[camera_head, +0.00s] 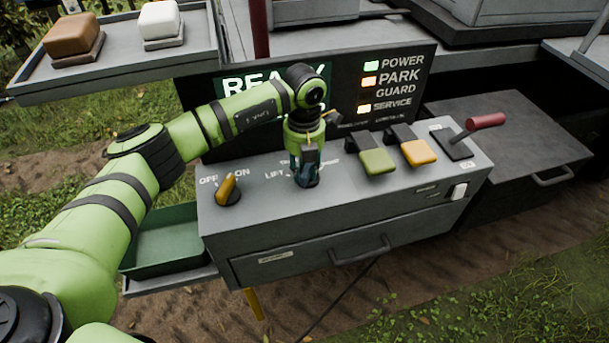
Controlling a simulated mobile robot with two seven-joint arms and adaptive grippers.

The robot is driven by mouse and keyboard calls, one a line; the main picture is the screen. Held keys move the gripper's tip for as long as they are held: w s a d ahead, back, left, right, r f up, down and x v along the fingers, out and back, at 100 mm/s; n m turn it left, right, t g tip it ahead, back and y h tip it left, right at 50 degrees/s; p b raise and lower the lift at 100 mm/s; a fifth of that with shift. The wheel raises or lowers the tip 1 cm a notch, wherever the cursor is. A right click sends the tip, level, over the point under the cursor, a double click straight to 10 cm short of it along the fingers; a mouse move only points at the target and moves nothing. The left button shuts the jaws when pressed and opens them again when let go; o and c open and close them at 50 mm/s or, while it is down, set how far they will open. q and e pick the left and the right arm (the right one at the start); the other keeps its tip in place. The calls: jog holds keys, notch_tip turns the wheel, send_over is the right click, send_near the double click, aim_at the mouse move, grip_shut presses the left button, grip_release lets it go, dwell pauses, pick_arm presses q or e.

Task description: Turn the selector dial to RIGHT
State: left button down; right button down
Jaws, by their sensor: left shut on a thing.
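The grey control box (350,215) stands in the middle of the view. My left arm comes in from the left, and my left gripper (307,178) points down at the selector dial (308,183) on the box top. The gripper is shut on the dial, which it mostly hides. A label starting with "LEFT" shows in part to the left of the dial; the other labels are largely covered, so the dial's pointing direction cannot be told. My right gripper is not in view.
An OFF/ON switch with a yellow knob (227,188) sits left of the dial. A green switch (377,161), a yellow switch (418,152) and a red-handled lever (485,121) stand to the right. A display panel (400,85) rises behind. A green tray (165,243) sits left.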

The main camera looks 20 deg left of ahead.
aim_at(304, 167)
pick_arm(q)
jog(key=m+b, duration=0.3)
jog(key=shift+w+a+f, duration=0.1)
jog(key=shift+w+f, duration=0.05)
jog(key=shift+f, duration=0.05)
jog(key=shift+r+m+b, duration=0.2)
jog(key=shift+m+b, duration=0.8)
jog(key=shift+b, duration=0.1)
jog(key=c, duration=0.9)
grip_release()
jog(key=shift+c, duration=0.2)
jog(key=shift+r, duration=0.15)
notch_tip(304, 167, up, 7)
jog(key=shift+r, duration=0.15)
